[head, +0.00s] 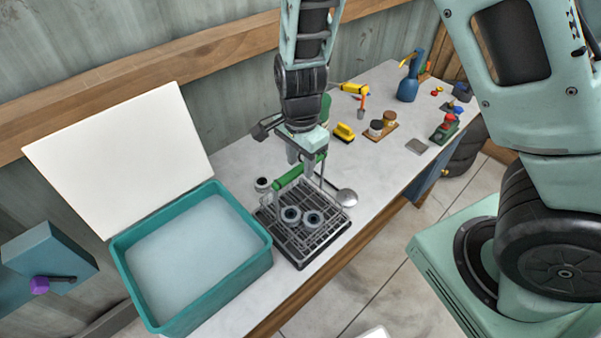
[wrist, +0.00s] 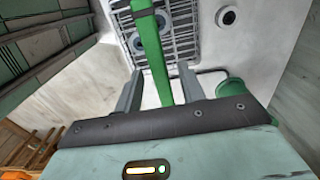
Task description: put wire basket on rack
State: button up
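The wire basket (head: 318,196) has a green handle bar (head: 291,175) and holds two grey ring-shaped parts with blue centres (head: 301,216). It is over the dark rack (head: 301,259) on the bench, right of the teal tub; I cannot tell whether it touches the rack everywhere. My gripper (head: 300,168) is at the handle from above. In the wrist view, the green handle (wrist: 153,52) runs between my two fingers (wrist: 160,80), with a visible gap on each side, so the gripper is open. The basket's wires (wrist: 184,42) show beyond it.
A teal tub (head: 258,262) of pale liquid stands left of the rack, with a white panel (head: 125,155) upright behind it. Tools and jars occupy the far bench.

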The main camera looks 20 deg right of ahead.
notch_tip(320, 180, up, 7)
jog(key=shift+f, duration=0.1)
jog(key=s+a+r+n, duration=0.3)
jog(key=s+r+n, duration=0.1)
jog(key=s+n, duration=0.6)
jog(key=s+a+r+n, duration=0.3)
jog(key=s+n, duration=0.7)
jog(key=n, duration=0.2)
jog(key=shift+a+r+y, duration=0.2)
jog(key=shift+r+y, duration=0.1)
jog(key=shift+r, duration=0.05)
notch_tip(320, 180, down, 10)
jog(key=b, duration=1)
jog(key=shift+b, duration=0.3)
